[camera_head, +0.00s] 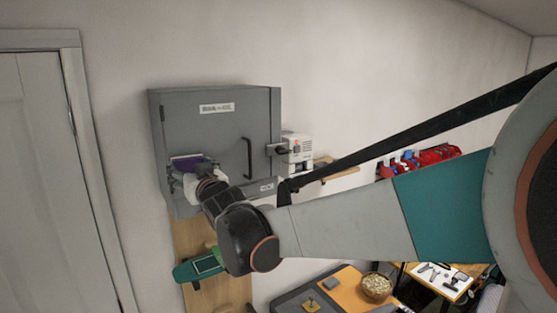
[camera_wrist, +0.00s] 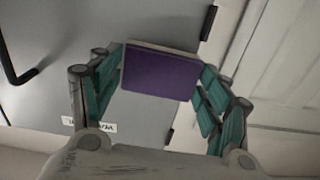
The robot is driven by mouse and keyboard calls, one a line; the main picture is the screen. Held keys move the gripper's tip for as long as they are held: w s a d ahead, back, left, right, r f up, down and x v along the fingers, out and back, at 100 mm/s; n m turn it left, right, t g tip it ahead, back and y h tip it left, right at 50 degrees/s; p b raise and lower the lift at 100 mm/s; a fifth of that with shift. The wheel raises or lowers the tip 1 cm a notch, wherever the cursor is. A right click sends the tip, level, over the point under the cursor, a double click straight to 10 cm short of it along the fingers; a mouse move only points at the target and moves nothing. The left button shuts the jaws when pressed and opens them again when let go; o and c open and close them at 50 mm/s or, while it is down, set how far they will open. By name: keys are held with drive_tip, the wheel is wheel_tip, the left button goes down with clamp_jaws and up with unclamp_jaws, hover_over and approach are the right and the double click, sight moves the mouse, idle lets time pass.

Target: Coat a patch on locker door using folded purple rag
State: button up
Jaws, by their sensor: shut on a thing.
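The grey locker (camera_head: 228,133) is mounted on the wall, its door shut, with a black handle and a white label. In the wrist view the locker door (camera_wrist: 60,38) fills the background. My gripper (camera_wrist: 160,76) is shut on the folded purple rag (camera_wrist: 160,75), with a teal-padded finger at each side. The rag is a flat block with a pale edge. In the head view the purple rag (camera_head: 188,163) shows in front of the door's lower left. I cannot tell whether it touches the door. No patch can be made out on the door.
A white device (camera_head: 297,148) stands right of the locker on a small shelf. A green skateboard-like object (camera_head: 197,268) is below the locker. A table with a bowl (camera_head: 375,287) is at the lower right. A door (camera_head: 45,180) is at left.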

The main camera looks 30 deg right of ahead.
drive_tip(key=shift+w+b, duration=0.3)
drive_tip(key=shift+w, duration=0.55)
idle(0.3)
drive_tip(key=shift+s, duration=0.1)
drive_tip(key=shift+r, duration=0.1)
idle(0.4)
drive_tip(key=shift+s+p, duration=0.35)
drive_tip(key=shift+s, duration=2.5)
drive_tip(key=s, duration=0.3)
drive_tip(key=shift+p, duration=0.4)
drive_tip(key=shift+w, duration=0.25)
